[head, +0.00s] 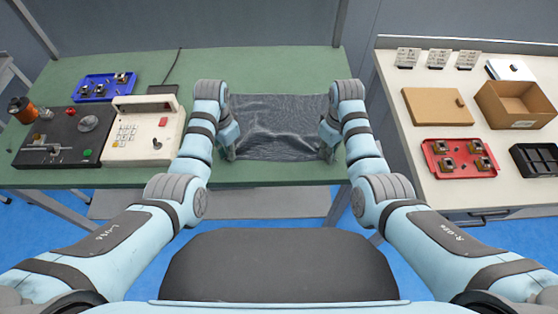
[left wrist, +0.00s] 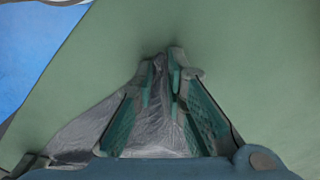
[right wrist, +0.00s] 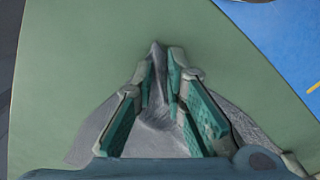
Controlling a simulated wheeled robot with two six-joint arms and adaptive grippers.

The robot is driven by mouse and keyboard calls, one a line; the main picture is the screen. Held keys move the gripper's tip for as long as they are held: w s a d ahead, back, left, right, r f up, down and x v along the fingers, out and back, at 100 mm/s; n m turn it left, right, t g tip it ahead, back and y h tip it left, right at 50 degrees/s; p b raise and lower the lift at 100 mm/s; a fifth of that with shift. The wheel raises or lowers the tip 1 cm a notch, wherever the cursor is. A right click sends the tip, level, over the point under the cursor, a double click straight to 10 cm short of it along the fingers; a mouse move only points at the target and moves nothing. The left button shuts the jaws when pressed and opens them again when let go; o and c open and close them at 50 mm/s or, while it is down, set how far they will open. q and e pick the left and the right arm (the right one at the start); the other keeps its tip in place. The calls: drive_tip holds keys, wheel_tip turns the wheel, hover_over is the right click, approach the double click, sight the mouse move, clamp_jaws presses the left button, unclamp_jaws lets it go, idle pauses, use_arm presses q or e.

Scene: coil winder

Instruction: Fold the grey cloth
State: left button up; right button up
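The grey cloth (head: 275,125) lies spread and wrinkled on the green table, its near part rumpled between my two grippers. My left gripper (head: 228,155) is at its near left corner. In the left wrist view the fingers (left wrist: 162,75) are closed in on a raised ridge of cloth (left wrist: 90,130). My right gripper (head: 327,153) is at the near right corner. In the right wrist view the fingers (right wrist: 161,78) pinch a standing fold of cloth (right wrist: 246,130). My wrists hide parts of the cloth's side edges.
On the green table (head: 270,65), a control box (head: 150,125), a black winder unit (head: 60,140) and a blue tray (head: 88,92) stand left of the cloth. A side bench at right holds a red tray (head: 450,173) and a cardboard box (head: 510,105). The table behind the cloth is clear.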

use_arm(q)
drive_tip(key=shift+s+f, duration=0.1)
clamp_jaws()
use_arm(e)
drive_tip(key=shift+s+d+f, duration=0.1)
drive_tip(key=shift+f, duration=0.05)
clamp_jaws()
